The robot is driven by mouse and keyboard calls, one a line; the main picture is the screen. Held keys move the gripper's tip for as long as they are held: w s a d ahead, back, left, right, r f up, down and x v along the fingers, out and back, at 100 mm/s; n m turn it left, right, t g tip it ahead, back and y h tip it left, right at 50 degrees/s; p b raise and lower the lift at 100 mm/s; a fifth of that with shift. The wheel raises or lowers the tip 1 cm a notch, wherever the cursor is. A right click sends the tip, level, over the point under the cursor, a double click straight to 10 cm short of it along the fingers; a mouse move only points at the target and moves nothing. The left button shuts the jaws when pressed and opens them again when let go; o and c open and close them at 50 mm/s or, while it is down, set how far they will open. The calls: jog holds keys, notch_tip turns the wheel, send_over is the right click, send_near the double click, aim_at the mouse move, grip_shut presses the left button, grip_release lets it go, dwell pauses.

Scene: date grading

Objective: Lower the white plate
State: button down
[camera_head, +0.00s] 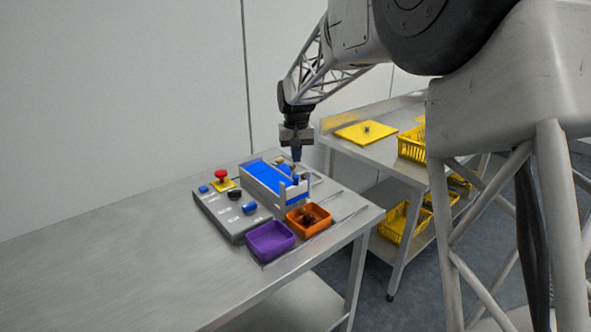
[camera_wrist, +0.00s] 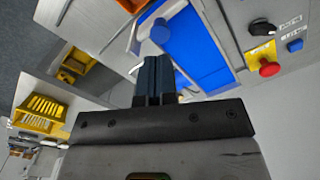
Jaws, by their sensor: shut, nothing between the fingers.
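My gripper (camera_head: 296,158) is shut and empty, pointing down above the right side of the machine. Its dark blue fingers (camera_wrist: 154,78) are together in the wrist view.
A purple bin (camera_head: 252,246) and an orange tray (camera_head: 325,222) with dark dates stand in front of the machine. A red button (camera_head: 221,175) and knobs sit on the left. A second table at the right holds a yellow basket (camera_head: 411,146). The left tabletop is clear.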

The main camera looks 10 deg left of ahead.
jog(key=shift+r, duration=1.2)
jog(key=shift+s+d, duration=0.1)
jog(key=shift+d, duration=0.05)
jog(key=s+d+r+m+t, duration=0.1)
jog(key=s+d+r, duration=0.2)
jog(key=s+d, duration=0.65)
jog(key=s+d+r+m, duration=0.1)
jog(key=s+d+r, duration=0.3)
jog(key=s+d, duration=0.55)
jog(key=s+d+f, duration=0.2)
jog(key=s, duration=0.8)
jog(key=s+d+f+t, duration=0.1)
jog(key=s+d+f, duration=0.2)
jog(key=s, duration=0.6)
jog(key=s+d+f+m, duration=0.1)
jog(key=s+d+f, duration=0.1)
jog(key=s, duration=0.8)
jog(key=shift+s+d+f+t, duration=0.15)
jog(key=shift+s+d+t, duration=0.15)
jog(key=shift+d, duration=0.05)
